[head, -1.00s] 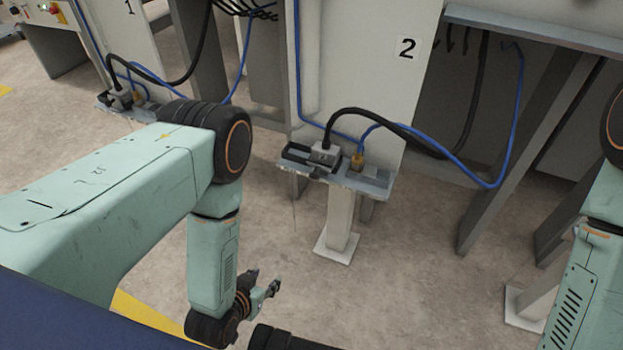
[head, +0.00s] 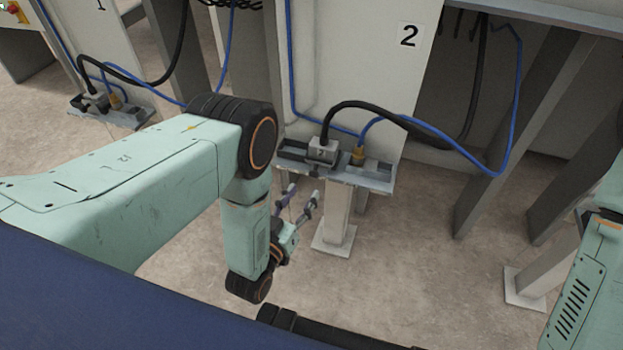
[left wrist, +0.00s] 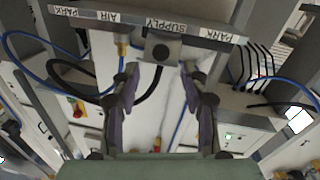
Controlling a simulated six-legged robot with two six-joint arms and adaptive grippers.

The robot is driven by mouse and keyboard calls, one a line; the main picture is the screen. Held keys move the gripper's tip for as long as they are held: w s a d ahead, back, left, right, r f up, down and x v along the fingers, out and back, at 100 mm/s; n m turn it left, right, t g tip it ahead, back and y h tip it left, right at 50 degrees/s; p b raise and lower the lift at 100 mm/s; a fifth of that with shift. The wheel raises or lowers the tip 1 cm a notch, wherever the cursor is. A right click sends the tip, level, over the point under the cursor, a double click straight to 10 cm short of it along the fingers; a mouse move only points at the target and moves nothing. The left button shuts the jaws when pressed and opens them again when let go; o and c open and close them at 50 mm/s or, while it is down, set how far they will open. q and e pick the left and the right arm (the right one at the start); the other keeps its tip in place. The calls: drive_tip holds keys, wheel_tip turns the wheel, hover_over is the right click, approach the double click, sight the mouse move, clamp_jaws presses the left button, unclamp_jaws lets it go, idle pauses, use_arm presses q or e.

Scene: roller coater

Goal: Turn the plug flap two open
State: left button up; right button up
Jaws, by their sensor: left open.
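At the station marked 2 (head: 408,36), a grey plug (head: 323,151) with a black cable sits on a metal bracket (head: 368,182). A brass fitting (head: 358,155) with a blue hose stands right of it. The flap does not show clearly as a separate part. My left gripper (head: 302,193) is open and empty, just below and in front of the bracket, apart from it. In the left wrist view the plug's square grey end (left wrist: 160,50) shows beyond and between the two spread fingers (left wrist: 160,75), under the lettered bracket edge (left wrist: 112,17). My right gripper is out of view.
A similar bracket (head: 112,117) with plug and hose stands at station 1 on the left. A post (head: 338,215) carries the near bracket. Blue hose (head: 470,158) and black cable loop to the right. The floor in front is clear.

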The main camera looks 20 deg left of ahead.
use_arm(q)
drive_tip(key=w, duration=0.2)
drive_tip(key=w+b, duration=0.1)
drive_tip(key=w, duration=0.3)
drive_tip(key=shift+d+b, duration=0.3)
drive_tip(key=shift+d, duration=0.05)
drive_tip(key=shift+f, duration=0.1)
clamp_jaws()
